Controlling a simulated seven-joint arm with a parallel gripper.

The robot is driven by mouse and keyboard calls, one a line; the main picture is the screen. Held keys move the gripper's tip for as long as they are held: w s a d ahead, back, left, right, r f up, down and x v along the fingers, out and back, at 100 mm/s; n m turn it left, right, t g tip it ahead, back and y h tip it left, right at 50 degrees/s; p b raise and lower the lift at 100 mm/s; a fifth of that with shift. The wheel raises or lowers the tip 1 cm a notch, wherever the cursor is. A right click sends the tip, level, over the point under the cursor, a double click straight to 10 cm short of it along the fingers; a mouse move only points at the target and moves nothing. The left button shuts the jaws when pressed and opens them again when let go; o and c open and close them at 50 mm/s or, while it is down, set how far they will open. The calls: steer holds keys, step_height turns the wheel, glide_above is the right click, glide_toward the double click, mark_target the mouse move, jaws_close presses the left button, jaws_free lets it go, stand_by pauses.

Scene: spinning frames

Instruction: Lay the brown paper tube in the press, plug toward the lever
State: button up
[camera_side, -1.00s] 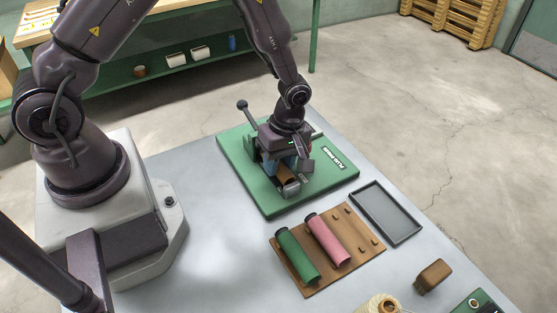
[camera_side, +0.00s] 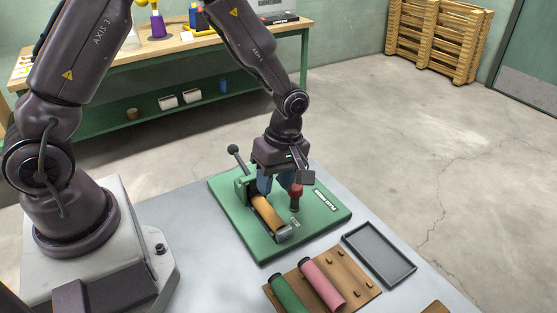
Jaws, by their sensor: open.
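The brown paper tube (camera_side: 266,212) lies along the press (camera_side: 225,197), between the lever-side block and a grey roller-like end piece (camera_side: 283,234). Which end carries the plug is too small to tell. The lever (camera_side: 236,158) with its dark knob stands up at the back left of the green base. My gripper (camera_side: 275,186) is open just above and behind the tube, with blue fingers apart. The fingers partly hide the back of the press, and I see no grip on the tube.
A wooden board (camera_side: 345,288) holds a green tube (camera_side: 287,294) and a pink tube (camera_side: 321,284) in front of the press. A grey tray (camera_side: 380,253) lies to the right. A red-topped post (camera_side: 295,194) stands on the base close beside my gripper.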

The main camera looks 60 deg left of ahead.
steer(key=s+a+r+m+t, duration=0.1)
steer(key=s+r+m+t, duration=0.2)
steer(key=r, duration=0.7)
steer(key=s+a+r+m+t, duration=0.1)
steer(key=s+r+m, duration=0.1)
steer(key=r+m, duration=0.55)
steer(key=s+r+m+t, duration=0.3)
steer(key=s+r+m, duration=0.4)
steer(key=s, duration=0.2)
steer(key=shift+s+a+t, duration=0.25)
steer(key=shift+t, duration=0.15)
steer(key=shift+r+m, duration=0.1)
steer(key=shift+m, duration=0.15)
